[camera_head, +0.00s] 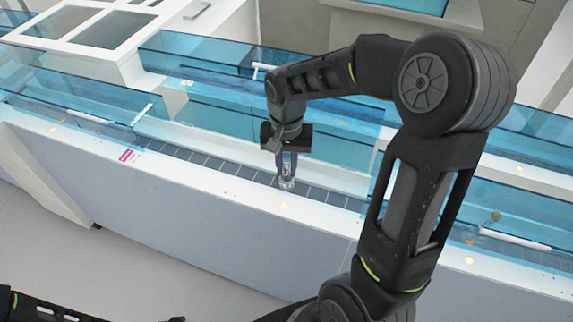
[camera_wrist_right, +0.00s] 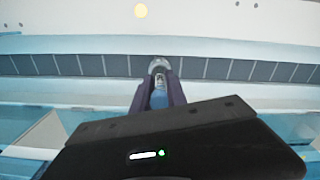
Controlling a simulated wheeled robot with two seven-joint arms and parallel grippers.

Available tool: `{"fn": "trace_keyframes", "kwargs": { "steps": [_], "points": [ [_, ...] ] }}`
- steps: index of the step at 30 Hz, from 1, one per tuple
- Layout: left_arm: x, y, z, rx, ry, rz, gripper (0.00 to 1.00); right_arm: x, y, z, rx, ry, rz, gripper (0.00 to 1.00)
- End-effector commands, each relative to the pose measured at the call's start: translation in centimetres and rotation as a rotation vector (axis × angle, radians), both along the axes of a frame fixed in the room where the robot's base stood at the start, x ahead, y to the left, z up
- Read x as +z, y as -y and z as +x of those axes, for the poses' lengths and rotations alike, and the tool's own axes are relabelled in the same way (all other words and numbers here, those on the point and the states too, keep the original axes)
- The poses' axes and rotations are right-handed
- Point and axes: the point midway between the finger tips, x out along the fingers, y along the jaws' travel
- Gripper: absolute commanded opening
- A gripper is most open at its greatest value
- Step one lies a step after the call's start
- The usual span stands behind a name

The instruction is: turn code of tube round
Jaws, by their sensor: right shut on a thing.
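A clear tube (camera_head: 287,183) stands roughly upright at the segmented track (camera_head: 240,172). My right gripper (camera_head: 287,163) points down over the track and is shut on the tube. In the right wrist view the tube's round end (camera_wrist_right: 158,66) shows beyond the two dark fingers (camera_wrist_right: 158,95), with blue between them. I cannot tell whether the tube touches the track. Its code cannot be made out. A little of my dark left arm shows at the lower left edge; its jaws cannot be made out.
Blue transparent guards (camera_head: 75,97) line the track, with more behind it (camera_head: 205,62). A white front ledge (camera_head: 215,193) runs along the near side, bearing a pink label (camera_head: 130,155). The floor (camera_head: 150,272) in front is bare.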

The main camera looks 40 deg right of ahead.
Motion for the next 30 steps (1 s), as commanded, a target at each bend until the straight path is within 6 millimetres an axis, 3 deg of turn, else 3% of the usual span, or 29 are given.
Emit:
{"fn": "trace_keyframes", "kwargs": {
  "steps": [7,8,16,30],
  "points": [
    [-0.03,0.00,0.00,0.000,0.000,0.000,0.43,-0.07,-0.01,0.00,0.001,0.000,0.000,0.00],
    [-0.03,0.00,0.00,0.000,0.000,0.000,0.43,-0.07,-0.01,0.00,0.001,0.000,0.000,0.20],
    [-0.03,0.00,0.00,0.000,0.000,0.000,0.43,-0.07,-0.01,0.00,0.002,0.000,0.000,0.42],
    [-0.04,0.01,0.00,0.000,0.000,0.000,0.43,-0.07,-0.01,0.00,0.002,0.000,0.000,0.43]
  ]
}}
